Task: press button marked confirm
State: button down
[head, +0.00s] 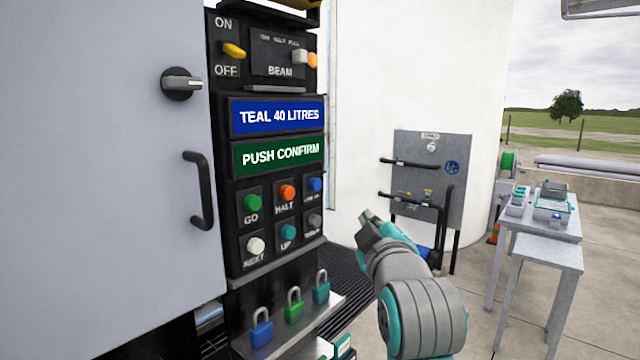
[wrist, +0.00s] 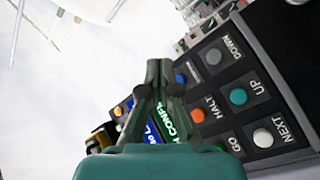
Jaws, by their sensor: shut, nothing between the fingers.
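The black control panel (head: 240,180) carries two rows of round buttons. The top row has a green GO button (head: 251,202), an orange HALT button (head: 288,193) and a blue button (head: 315,185) whose small label I cannot read. The blue button shows in part beside my fingers in the wrist view (wrist: 181,78). Below are white NEXT (head: 255,245), teal UP (head: 288,231) and grey DOWN (head: 314,220). A green screen (head: 278,155) reads PUSH CONFIRM. My gripper (head: 366,225) is shut and empty, right of the panel and apart from the buttons.
A blue screen (head: 277,117) reads TEAL 40 LITRES. A door handle (head: 200,188) juts out at left. A grey board with pipes (head: 432,180) stands behind, and tables (head: 545,255) stand at right.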

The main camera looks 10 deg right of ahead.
aim_at(317, 185)
jog(key=r, duration=0.3)
jog(key=shift+w+d+r, duration=0.3)
jog(key=shift+w+r, duration=0.05)
jog(key=shift+r, duration=0.05)
jog(key=shift+w, duration=0.15)
jog(key=w+a, duration=0.5)
jog(key=w, duration=0.2)
jog(key=shift+a, duration=0.15)
dwell(1.5)
jog(key=shift+w+a, duration=0.2)
jog(key=shift+w, duration=0.05)
jog(key=shift+w+a, duration=0.3)
jog(key=shift+w, duration=0.2)
dwell(1.0)
jog(key=shift+s+d, duration=0.1)
jog(key=shift+s, duration=0.05)
dwell(0.3)
jog(key=shift+s+d, duration=0.45)
jog(key=shift+s, duration=0.25)
